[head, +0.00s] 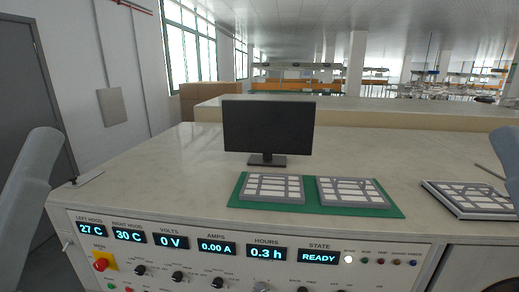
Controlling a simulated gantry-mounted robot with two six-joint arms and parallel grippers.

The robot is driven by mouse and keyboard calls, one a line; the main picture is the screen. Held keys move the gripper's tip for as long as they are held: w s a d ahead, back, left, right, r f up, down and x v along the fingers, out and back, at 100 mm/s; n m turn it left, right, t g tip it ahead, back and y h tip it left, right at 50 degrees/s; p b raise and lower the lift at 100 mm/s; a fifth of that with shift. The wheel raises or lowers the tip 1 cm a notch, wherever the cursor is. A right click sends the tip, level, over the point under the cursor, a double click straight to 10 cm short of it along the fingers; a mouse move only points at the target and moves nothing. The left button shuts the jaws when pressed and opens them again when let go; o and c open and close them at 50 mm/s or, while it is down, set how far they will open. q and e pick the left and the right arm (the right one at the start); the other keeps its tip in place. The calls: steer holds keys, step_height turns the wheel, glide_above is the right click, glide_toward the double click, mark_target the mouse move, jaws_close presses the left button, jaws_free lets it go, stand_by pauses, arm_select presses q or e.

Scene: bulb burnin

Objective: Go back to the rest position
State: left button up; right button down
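Neither gripper shows in the head view. Only grey links of my arms show, at the left edge and at the right edge. The control panel (225,268) on the bench front reads left hood 27 C, right hood 30 C, 0 V, 0.00 A, 0.3 h and READY. A white lamp (348,259) on it is lit. Two grey trays with pale compartments, a left one (272,199) and a right one (352,205), lie on a green mat (392,211).
A black monitor (268,126) stands behind the trays. Another grey slotted tray (470,213) lies at the right. A small flat metal piece (88,178) lies at the bench's left end. The bench top (165,170) left of the monitor is clear.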

arm_select(q)
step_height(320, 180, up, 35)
steer(key=p, duration=3.2)
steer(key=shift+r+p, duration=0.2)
steer(key=shift+p, duration=0.1)
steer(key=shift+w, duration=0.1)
